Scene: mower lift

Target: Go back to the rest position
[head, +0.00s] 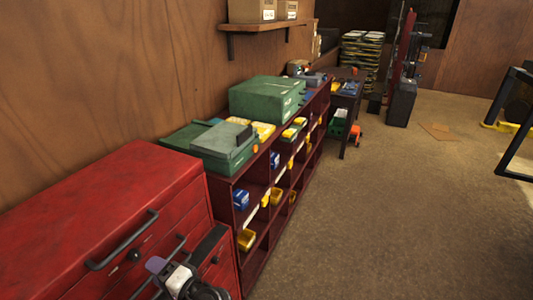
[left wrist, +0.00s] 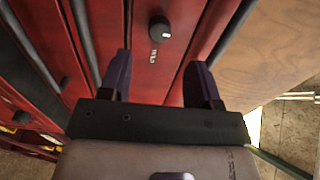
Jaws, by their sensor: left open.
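My left gripper (head: 157,266) is low in the head view, in front of the red tool chest (head: 100,210). One purple finger shows there. In the left wrist view the left gripper (left wrist: 162,78) has its two purple fingers spread wide apart with nothing between them. The fingers point toward the red drawer fronts (left wrist: 145,80) and a black round knob (left wrist: 159,28). I cannot tell whether a fingertip touches the chest. My right gripper is in neither view.
A dark red shelf unit (head: 262,225) with small yellow and blue bins stands beyond the chest. Green cases (head: 268,98) lie on top of it. A wooden wall (head: 110,70) runs behind. The brown floor (head: 400,220) at right is mostly open.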

